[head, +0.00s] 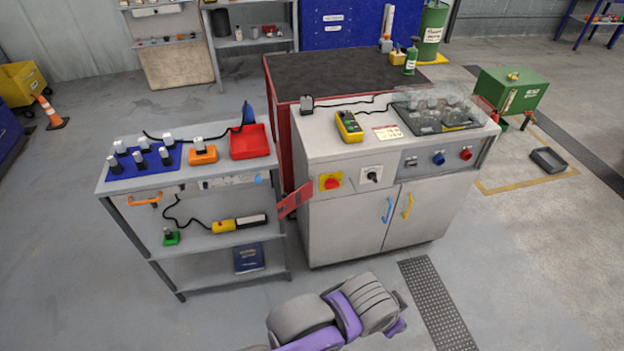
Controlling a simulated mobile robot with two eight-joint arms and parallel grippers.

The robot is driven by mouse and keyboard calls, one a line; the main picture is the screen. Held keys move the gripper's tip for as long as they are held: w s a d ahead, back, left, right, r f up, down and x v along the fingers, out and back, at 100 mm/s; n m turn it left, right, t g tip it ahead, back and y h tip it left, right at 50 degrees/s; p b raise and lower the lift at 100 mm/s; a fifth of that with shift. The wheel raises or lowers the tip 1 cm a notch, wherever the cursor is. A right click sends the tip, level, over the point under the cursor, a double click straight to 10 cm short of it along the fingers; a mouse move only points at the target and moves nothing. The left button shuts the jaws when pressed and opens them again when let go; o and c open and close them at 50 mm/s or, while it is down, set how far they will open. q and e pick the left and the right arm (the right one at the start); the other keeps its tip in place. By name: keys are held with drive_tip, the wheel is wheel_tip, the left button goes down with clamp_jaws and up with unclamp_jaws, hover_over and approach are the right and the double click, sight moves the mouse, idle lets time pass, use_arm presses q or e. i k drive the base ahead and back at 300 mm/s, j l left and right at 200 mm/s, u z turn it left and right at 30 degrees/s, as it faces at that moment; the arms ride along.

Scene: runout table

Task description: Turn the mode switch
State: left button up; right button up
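The mode switch appears to be the black rotary knob on a white square plate (372,175), on the front of the grey cabinet (345,225). I cannot read any label on it. A red knob on a yellow plate (331,182) sits just left of it. To its right, a darker panel carries a blue knob (438,158) and a red knob (466,153). Grey and purple links of my own arm show at the bottom, in front of the cabinet and apart from it. No gripper fingers are visible.
A grey shelf cart (215,240) stands left of the cabinet, with a red tray (250,141) on top. A red bracket (295,200) sticks out between them. The cabinet doors have blue (388,210) and yellow (408,206) handles. The floor before the cabinet is open around a dark grate (438,305).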

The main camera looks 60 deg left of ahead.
sight(372, 176)
drive_tip(key=u, duration=1.85)
drive_tip(key=i+l+u, duration=0.6)
drive_tip(key=l, duration=0.2)
